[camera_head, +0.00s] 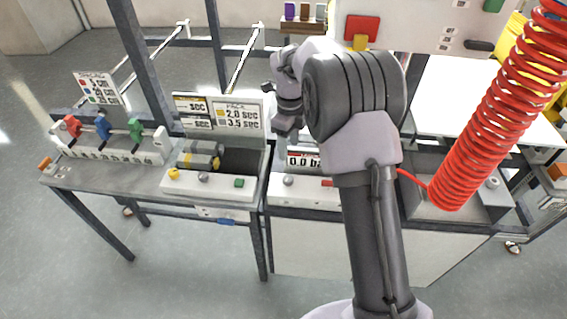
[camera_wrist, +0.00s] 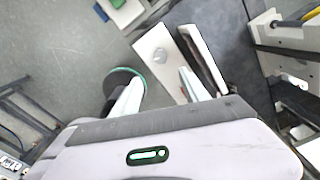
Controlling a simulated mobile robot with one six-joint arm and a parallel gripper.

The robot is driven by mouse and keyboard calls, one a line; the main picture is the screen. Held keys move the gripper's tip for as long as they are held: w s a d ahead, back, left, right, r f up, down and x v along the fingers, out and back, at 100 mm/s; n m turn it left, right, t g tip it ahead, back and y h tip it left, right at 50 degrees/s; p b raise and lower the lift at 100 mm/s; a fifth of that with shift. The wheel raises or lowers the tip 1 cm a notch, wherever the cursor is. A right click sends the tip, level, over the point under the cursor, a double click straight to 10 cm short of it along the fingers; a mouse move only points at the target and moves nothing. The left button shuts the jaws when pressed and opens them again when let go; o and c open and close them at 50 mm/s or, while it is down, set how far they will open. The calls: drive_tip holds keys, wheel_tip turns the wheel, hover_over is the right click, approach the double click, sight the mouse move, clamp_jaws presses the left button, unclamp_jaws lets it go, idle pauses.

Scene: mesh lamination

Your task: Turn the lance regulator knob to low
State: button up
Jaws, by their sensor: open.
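A small round grey knob (camera_head: 288,181) sits on the white front panel below a display reading "0.0" (camera_head: 303,160); I take it to be the lance regulator knob. In the wrist view, the knob (camera_wrist: 160,56) is a pale disc on the white panel, ahead of the fingers. Its setting is too small to read. My gripper (camera_head: 284,126) hangs above and behind the knob in the head view, apart from it. In the wrist view my gripper (camera_wrist: 160,92) has its two pale fingers spread, with nothing between them.
Left of the display stands a panel with a yellow button (camera_head: 173,174), a grey knob (camera_head: 203,178) and a green button (camera_head: 239,183). A red button (camera_head: 328,183) is right of the regulator knob. A coiled red hose (camera_head: 490,110) hangs at the right.

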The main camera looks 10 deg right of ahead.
sight(288, 178)
wheel_tip(288, 178, down, 15)
drive_tip(key=b, duration=0.2)
drive_tip(key=shift+w+r+b, duration=0.1)
drive_tip(key=shift+r+b, duration=0.05)
drive_tip(key=shift+b, duration=0.15)
clamp_jaws()
